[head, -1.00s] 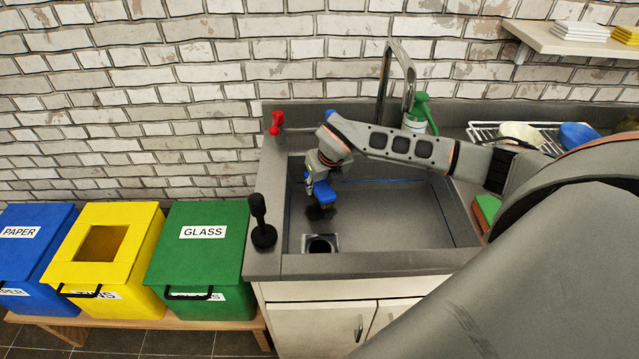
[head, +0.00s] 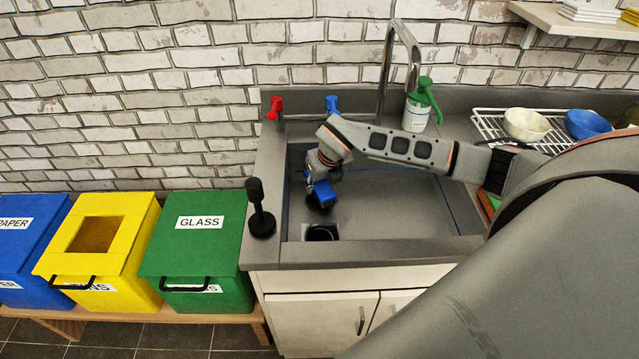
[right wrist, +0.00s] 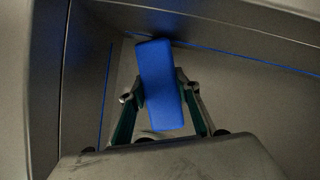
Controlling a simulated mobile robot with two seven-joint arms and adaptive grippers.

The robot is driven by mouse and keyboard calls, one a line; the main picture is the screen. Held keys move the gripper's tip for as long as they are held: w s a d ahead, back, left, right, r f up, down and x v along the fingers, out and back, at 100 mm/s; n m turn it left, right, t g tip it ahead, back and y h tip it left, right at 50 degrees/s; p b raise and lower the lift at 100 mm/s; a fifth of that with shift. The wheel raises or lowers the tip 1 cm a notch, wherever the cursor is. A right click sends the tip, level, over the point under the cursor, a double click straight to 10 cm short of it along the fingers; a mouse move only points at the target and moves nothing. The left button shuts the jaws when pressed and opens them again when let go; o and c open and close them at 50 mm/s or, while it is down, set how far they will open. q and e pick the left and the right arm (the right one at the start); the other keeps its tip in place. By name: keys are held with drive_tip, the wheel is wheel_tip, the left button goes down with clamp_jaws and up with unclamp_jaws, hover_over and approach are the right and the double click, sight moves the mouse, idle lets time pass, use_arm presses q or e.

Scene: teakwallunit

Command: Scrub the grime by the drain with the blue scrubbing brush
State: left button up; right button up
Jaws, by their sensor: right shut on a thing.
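My right gripper (head: 316,179) is shut on the blue scrubbing brush (head: 324,191), low inside the grey sink. The brush's blue back also shows between the two fingers in the right wrist view (right wrist: 160,85). In the head view, the black drain (head: 321,233) lies just in front of the brush, near the sink's front left corner. A dark area shows directly under the brush; I cannot tell bristles from grime there. The brush hides the floor beneath it, so contact is unclear. My left gripper is not in view.
The sink's walls (head: 459,205) surround the gripper. A black plunger (head: 261,212) stands on the left rim. A rack (head: 488,125) with bowls is at right.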

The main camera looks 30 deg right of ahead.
sight(304, 194)
drive_tip(key=shift+f+b, duration=0.65)
drive_tip(key=shift+f, duration=0.35)
idle(0.3)
drive_tip(key=shift+w+a+r, duration=0.1)
drive_tip(key=shift+w+a, duration=0.45)
drive_tip(key=shift+a, duration=0.3)
drive_tip(key=shift+w+a+r, duration=0.1)
drive_tip(key=shift+w+a, duration=0.4)
drive_tip(key=shift+a, duration=0.35)
drive_tip(key=shift+f, duration=0.15)
drive_tip(key=shift+s+d+f, duration=0.15)
drive_tip(key=shift+s+d, duration=0.55)
drive_tip(key=shift+d, duration=0.3)
drive_tip(key=shift+s+d+f+p, duration=0.2)
drive_tip(key=shift+s+d+p, duration=0.15)
drive_tip(key=shift+s+d, duration=0.3)
drive_tip(key=shift+w, duration=0.1)
